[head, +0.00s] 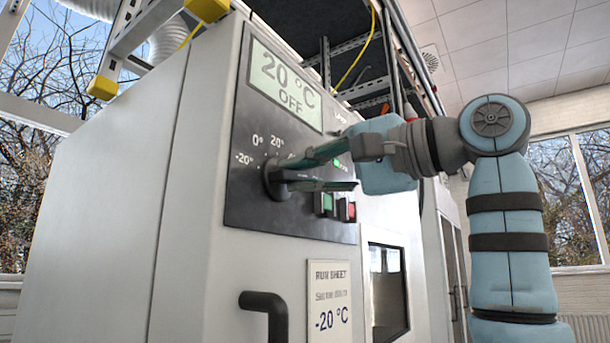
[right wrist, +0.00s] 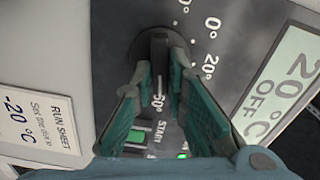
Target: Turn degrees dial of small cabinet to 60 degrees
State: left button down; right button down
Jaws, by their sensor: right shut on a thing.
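The degrees dial (head: 272,178) is a dark round knob on the cabinet's grey control panel, with a scale marked -20°, 0° and 20° around it. In the right wrist view its raised bar (right wrist: 158,62) lies between my fingers, lined up with a partly hidden label that seems to read 60°. My right gripper (head: 285,178) is shut on the dial, reaching in from the right; its green-lined fingers (right wrist: 160,70) are on both sides of the bar. The display (head: 286,84) reads 20 °C OFF. My left gripper is out of view.
A green button (head: 327,204) and a red button (head: 347,210) sit just below my fingers. A run sheet (head: 328,300) reading -20 °C is below the panel. A dark door handle (head: 268,305) sticks out at lower left of it.

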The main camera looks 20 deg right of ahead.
dwell(0.4)
jog(key=c, duration=1.6)
grip_release()
jog(key=shift+s+d, duration=0.1)
jog(key=shift+d, duration=0.05)
jog(key=v, duration=1.1)
jog(key=shift+s+d, duration=0.15)
jog(key=shift+s, duration=0.15)
